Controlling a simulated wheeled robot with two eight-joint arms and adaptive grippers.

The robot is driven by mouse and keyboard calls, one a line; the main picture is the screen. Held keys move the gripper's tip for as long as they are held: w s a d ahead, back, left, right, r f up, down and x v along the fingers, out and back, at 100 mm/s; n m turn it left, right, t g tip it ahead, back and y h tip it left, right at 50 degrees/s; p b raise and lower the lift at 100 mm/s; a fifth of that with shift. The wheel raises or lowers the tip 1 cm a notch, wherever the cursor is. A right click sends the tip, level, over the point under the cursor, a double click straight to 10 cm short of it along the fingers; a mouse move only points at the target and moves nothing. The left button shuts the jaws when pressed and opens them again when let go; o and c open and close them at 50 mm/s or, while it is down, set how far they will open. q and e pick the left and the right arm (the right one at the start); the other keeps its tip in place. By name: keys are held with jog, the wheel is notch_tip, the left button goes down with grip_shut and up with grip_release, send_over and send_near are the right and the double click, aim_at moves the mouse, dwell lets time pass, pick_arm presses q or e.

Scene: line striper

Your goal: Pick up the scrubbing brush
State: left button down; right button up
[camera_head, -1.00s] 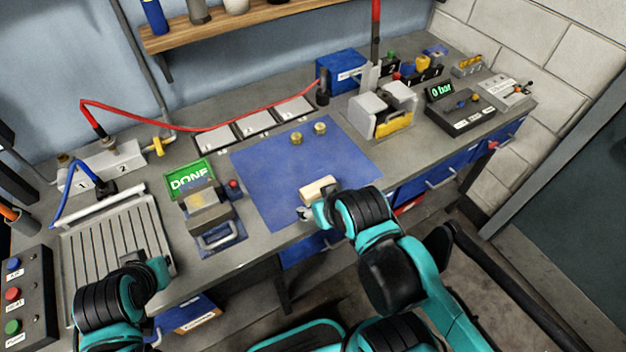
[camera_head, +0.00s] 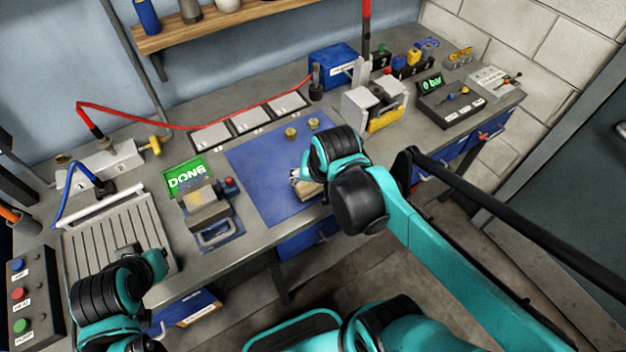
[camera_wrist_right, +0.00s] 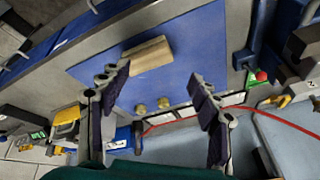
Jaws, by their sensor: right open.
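A tan wooden block, which I take for the scrubbing brush (camera_head: 308,192), lies on the blue mat (camera_head: 258,165) near its front edge. My right arm partly covers it in the head view. The block (camera_wrist_right: 147,54) shows whole in the right wrist view, long side roughly across the picture; no bristles can be made out. My right gripper (camera_head: 298,176) is just above and behind the block in the head view. In the right wrist view the right gripper (camera_wrist_right: 160,76) is open and empty, with the block beyond the fingertips. My left gripper (camera_head: 128,252) is over the ribbed tray, its fingers unclear.
Two brass fittings (camera_head: 291,132) sit at the back of the mat. A clamp-like device (camera_head: 207,210) and a green DONE display (camera_head: 187,176) stand left of it. A grey-and-yellow device (camera_head: 375,105) stands to the right. A red hose (camera_head: 185,127) runs along the back.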

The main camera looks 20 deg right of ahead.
aim_at(313, 185)
jog(key=w+d+f+m+g+p, duration=0.1)
jog(key=w+m, duration=0.1)
jog(key=m, duration=0.1)
jog(key=w+d+f+m+g+p, duration=0.1)
jog(key=w+m+g+p, duration=0.1)
jog(key=w+m, duration=0.1)
jog(key=w+d+f+m+g+p, duration=0.1)
jog(key=w+m, duration=0.1)
jog(key=m, duration=0.2)
jog(key=shift+w+f, duration=0.2)
jog(key=shift+f, duration=0.15)
jog(key=shift+w+d+f+g+p, duration=0.1)
jog(key=shift+d+f+g+p, duration=0.05)
jog(key=shift+f+g+p, duration=0.15)
jog(key=shift+f+m, duration=0.3)
notch_tip(313, 185, down, 7)
jog(key=shift+f+b, duration=0.15)
jog(key=shift+b, duration=1.05)
jog(key=c, duration=1.4)
jog(key=shift+c, duration=0.2)
